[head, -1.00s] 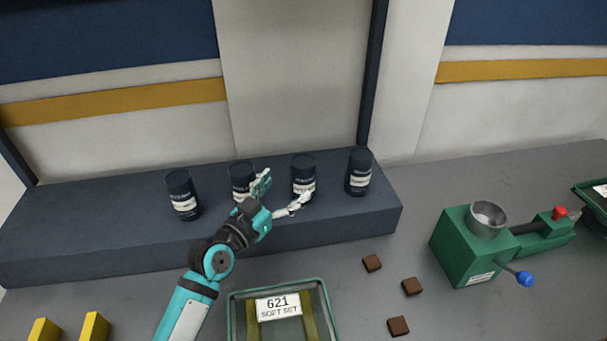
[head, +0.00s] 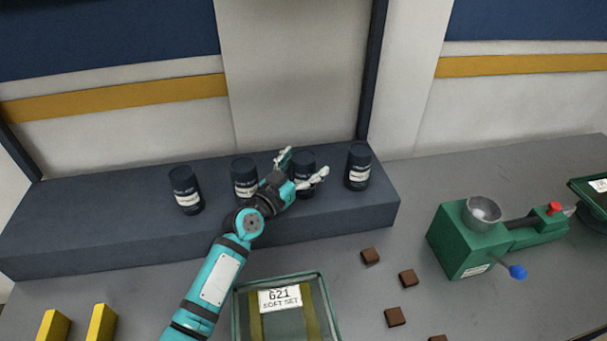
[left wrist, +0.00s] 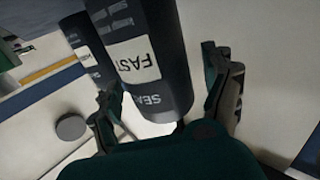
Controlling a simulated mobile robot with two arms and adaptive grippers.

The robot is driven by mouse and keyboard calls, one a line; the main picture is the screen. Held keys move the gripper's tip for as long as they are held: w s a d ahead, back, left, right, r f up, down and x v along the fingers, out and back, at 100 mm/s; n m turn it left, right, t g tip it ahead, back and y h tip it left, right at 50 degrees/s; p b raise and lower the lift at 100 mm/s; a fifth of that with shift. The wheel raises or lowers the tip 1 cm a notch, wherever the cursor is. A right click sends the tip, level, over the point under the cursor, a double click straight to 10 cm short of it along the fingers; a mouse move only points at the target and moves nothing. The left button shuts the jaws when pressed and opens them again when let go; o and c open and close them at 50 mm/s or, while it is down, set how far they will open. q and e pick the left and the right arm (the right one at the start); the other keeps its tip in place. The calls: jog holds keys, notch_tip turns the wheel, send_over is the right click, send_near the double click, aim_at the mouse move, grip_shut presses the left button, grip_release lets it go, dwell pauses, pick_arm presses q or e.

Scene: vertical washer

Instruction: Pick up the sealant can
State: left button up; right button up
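Several dark cans with white labels stand upright in a row on the raised dark ledge. My left gripper (head: 304,165) is open around the third can from the left (head: 305,159), one finger on each side, with no clear grip on it. In the left wrist view this can (left wrist: 150,50) reads "FAST" and "SEA" and lies between the open fingers. Its lower part is partly hidden by my gripper in the head view. The other cans are the far left one (head: 185,190), the second (head: 243,176) and the far right one (head: 358,167). My right gripper is not in view.
The dark ledge (head: 100,235) runs along the wall. In front are a green tray labelled "621 SOFT SET" (head: 280,298), small brown blocks (head: 408,278), yellow blocks (head: 102,323) and a green machine with a metal bowl (head: 465,240). Grey table between blocks and machine is clear.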

aim_at(304, 160)
pick_arm(q)
jog(key=c, duration=1.4)
jog(key=shift+c, duration=0.8)
jog(key=shift+r, duration=0.1)
jog(key=shift+r, duration=0.45)
jog(key=shift+s+r, duration=0.25)
jog(key=shift+r, duration=0.35)
jog(key=shift+s+r, duration=0.2)
jog(key=shift+r, duration=0.4)
jog(key=s+b, duration=0.1)
jog(key=s, duration=0.4)
jog(key=s+r+b, duration=0.1)
jog(key=s, duration=0.4)
jog(key=s+b, duration=0.1)
jog(key=s, duration=0.4)
jog(key=shift+r, duration=0.25)
jog(key=shift+s, duration=0.1)
